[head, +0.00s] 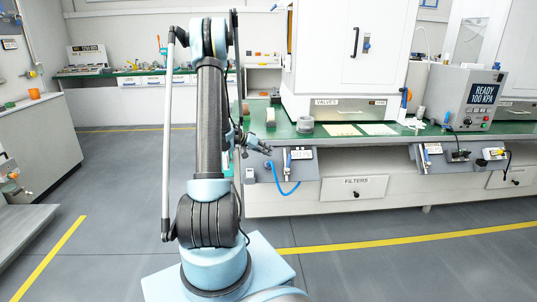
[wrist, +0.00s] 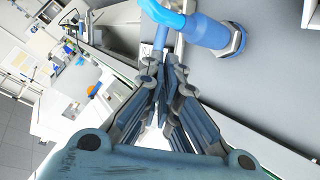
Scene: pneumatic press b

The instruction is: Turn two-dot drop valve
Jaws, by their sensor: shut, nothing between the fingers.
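Two angled grey valve panels hang on the front of the green-topped bench in the head view, a left panel (head: 302,156) and a right panel (head: 470,166). Dot marks are too small to read, so I cannot tell which is the two-dot drop valve. A blue pipe-like fitting (wrist: 208,30) with a hex collar lies just beyond and right of the fingertips. I cannot tell whether they touch.
A drawer marked FILTERS (head: 354,188) is below the bench top. A white cabinet (head: 345,60) and a grey box with a READY 100 KPA display (head: 466,98) stand on the bench. Grey floor in front is clear.

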